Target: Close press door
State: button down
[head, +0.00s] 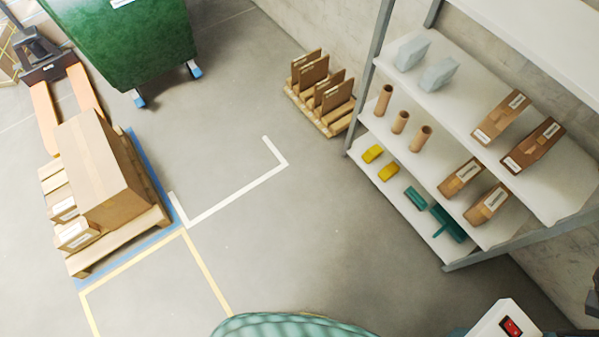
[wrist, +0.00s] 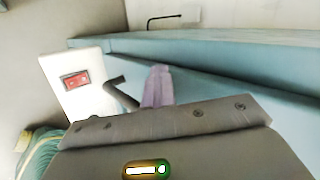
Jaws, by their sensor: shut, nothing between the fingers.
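My gripper (wrist: 158,88) shows in the wrist view beyond the grey screwed housing of my wrist. Its pale fingertips are together and empty. They are in front of a long blue panel (wrist: 220,95) of the machine, which runs to the right edge; I cannot tell whether they touch it. A dark bar (wrist: 122,93) shows just left of the fingertips, partly hidden by my wrist. I cannot tell for sure which part is the press door or how far open it is. In the head view my gripper and most of the machine are out of frame.
A white box with a red switch (head: 510,325) is at the head view's lower right; it also shows in the wrist view (wrist: 78,92). A teal quilted roll (head: 285,326) is at the bottom. Shelves (head: 490,150), a loaded pallet (head: 125,225) and a green bin (head: 125,45) stand around clear floor.

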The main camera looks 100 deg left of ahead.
jog(key=shift+w+d+r, duration=0.4)
jog(key=shift+w+d, duration=0.2)
jog(key=shift+d, duration=0.1)
jog(key=s+a+r+b, duration=0.4)
jog(key=s+a+r, duration=0.2)
jog(key=s+a, duration=0.3)
jog(key=shift+s, duration=0.15)
jog(key=shift+s, duration=0.1)
jog(key=shift+a, duration=0.2)
